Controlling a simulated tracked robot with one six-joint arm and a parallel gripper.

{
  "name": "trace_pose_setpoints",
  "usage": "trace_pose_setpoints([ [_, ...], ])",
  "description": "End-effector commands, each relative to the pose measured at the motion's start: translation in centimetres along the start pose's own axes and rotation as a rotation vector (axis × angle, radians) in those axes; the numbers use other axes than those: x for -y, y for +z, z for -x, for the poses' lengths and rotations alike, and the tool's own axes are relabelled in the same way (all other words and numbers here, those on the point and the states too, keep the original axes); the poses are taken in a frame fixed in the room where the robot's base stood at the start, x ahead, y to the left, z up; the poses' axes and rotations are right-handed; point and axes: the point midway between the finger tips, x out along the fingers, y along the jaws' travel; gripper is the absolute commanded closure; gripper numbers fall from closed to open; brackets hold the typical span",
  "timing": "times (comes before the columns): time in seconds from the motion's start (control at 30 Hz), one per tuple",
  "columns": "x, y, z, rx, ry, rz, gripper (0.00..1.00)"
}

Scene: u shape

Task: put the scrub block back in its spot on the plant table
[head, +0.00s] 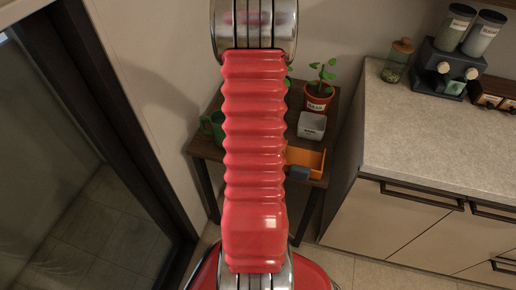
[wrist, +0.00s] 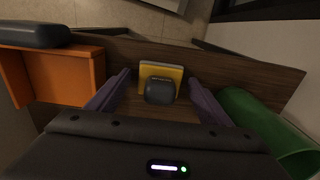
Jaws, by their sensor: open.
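A yellow square piece (wrist: 161,72) with a dark grey rounded block (wrist: 160,92) against it sits on the plant table (wrist: 222,68) in the wrist view. It looks like the scrub block, but I cannot tell whether the yellow and grey parts are one thing. My gripper (wrist: 160,85) is open, with one purple finger on each side and gaps to both. In the head view my red arm hides this part of the plant table (head: 205,147), and the gripper does not show.
An orange box (wrist: 75,75) with a dark grey object (wrist: 34,33) on its rim stands left in the wrist view. A green container (wrist: 262,120) is close at right. A counter (head: 430,130) stands beyond.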

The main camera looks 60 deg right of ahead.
Motion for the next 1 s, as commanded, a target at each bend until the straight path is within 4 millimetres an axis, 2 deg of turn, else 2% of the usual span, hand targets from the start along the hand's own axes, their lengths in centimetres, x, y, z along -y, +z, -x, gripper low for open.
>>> trace_pose_setpoints([
  [0.23, 0.0, 0.0, 0.2, -0.001, 0.000, 0.001, 0.27],
  [0.37, 0.1, -0.1, 1.0, -0.002, -0.001, 0.001, 0.27],
  [0.57, 0.1, -0.1, 3.6, -0.004, -0.001, 0.001, 0.27],
  [1.0, 0.1, -0.1, 10.6, -0.004, -0.001, 0.001, 0.27],
])
